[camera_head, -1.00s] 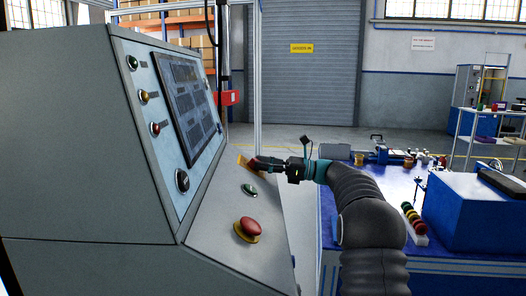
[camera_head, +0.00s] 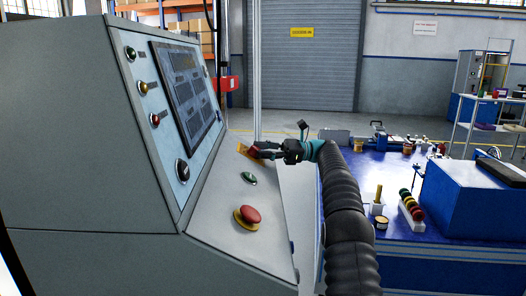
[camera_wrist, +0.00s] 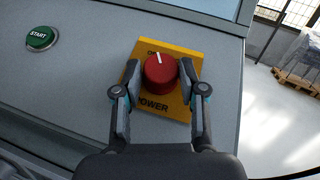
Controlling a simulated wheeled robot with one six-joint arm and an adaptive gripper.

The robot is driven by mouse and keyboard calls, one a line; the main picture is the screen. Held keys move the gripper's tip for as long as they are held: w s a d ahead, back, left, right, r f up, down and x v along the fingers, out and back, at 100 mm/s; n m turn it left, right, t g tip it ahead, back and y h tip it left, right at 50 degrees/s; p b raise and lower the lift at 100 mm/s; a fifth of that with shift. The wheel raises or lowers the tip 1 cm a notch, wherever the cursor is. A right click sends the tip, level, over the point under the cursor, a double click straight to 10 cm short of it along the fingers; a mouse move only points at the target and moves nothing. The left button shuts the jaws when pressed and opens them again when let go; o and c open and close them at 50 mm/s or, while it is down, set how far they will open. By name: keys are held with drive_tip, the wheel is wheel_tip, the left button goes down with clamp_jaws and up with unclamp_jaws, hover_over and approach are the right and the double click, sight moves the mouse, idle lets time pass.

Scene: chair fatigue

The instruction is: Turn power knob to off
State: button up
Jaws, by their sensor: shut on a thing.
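The power knob (camera_wrist: 160,75) is red and round with a white pointer line, on a yellow plate (camera_wrist: 150,106) lettered POWER. The pointer points up and slightly left, toward lettering at the plate's upper edge that is partly hidden. My gripper (camera_wrist: 158,80) is shut on the knob, one finger on each side. In the head view my gripper (camera_head: 259,151) reaches the yellow plate (camera_head: 246,149) on the sloped console, and the knob is mostly hidden by the fingers.
A green START button (camera_wrist: 41,38) lies left of the plate. A red mushroom button (camera_head: 248,215) sits nearer on the console (camera_head: 215,205).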

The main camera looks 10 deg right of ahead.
idle(0.7)
drive_tip(key=o, duration=1.1)
drive_tip(key=shift+o, duration=0.2)
drive_tip(key=shift+s+m+t, duration=0.2)
drive_tip(key=shift+m+t, duration=0.9)
drive_tip(key=shift+t, duration=0.1)
